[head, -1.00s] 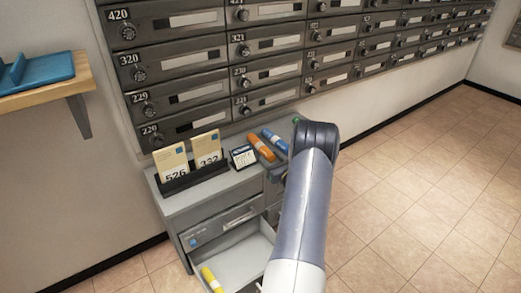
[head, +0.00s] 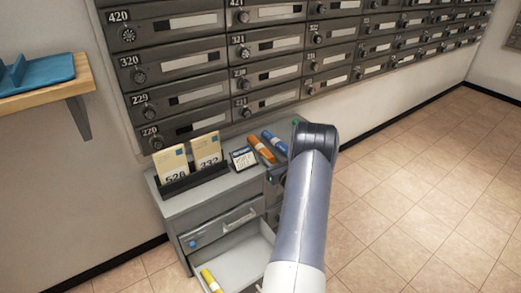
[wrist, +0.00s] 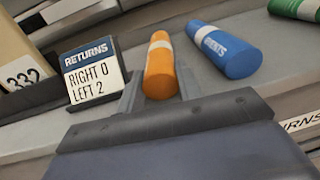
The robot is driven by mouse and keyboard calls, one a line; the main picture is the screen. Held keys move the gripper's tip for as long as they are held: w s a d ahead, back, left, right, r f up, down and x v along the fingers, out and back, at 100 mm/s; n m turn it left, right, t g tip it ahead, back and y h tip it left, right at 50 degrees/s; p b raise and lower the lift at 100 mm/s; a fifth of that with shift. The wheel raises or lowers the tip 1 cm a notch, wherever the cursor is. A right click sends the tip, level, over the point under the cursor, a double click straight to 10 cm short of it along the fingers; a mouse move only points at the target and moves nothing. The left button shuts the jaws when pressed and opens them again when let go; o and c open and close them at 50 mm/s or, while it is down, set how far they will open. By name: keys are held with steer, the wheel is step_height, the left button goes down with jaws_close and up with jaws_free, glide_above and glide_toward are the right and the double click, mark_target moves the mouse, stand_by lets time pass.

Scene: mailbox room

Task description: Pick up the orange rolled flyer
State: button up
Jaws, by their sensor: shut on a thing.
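The orange rolled flyer (head: 262,149) with a pale band lies on top of the grey cabinet, just left of the blue rolled flyer (head: 275,142). In the wrist view the orange flyer (wrist: 159,75) points toward me, with its near end between the two fingers of my gripper (wrist: 160,90). The fingers are shut on it, one on each side. The blue flyer (wrist: 228,50) is close by on the right, outside the fingers. In the head view my arm hides most of my gripper.
A "RETURNS" sign (wrist: 92,72) stands left of the fingers, near the numbered card holder (head: 194,182). A green rolled flyer (wrist: 296,8) lies far right. An open drawer (head: 240,262) below holds a yellow flyer (head: 211,280). Mailboxes (head: 190,95) rise behind the cabinet.

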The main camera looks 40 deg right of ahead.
steer(key=shift+r, duration=0.1)
steer(key=shift+r+p, duration=0.85)
steer(key=shift+r, duration=1.1)
steer(key=v, duration=0.8)
steer(key=shift+s, duration=0.1)
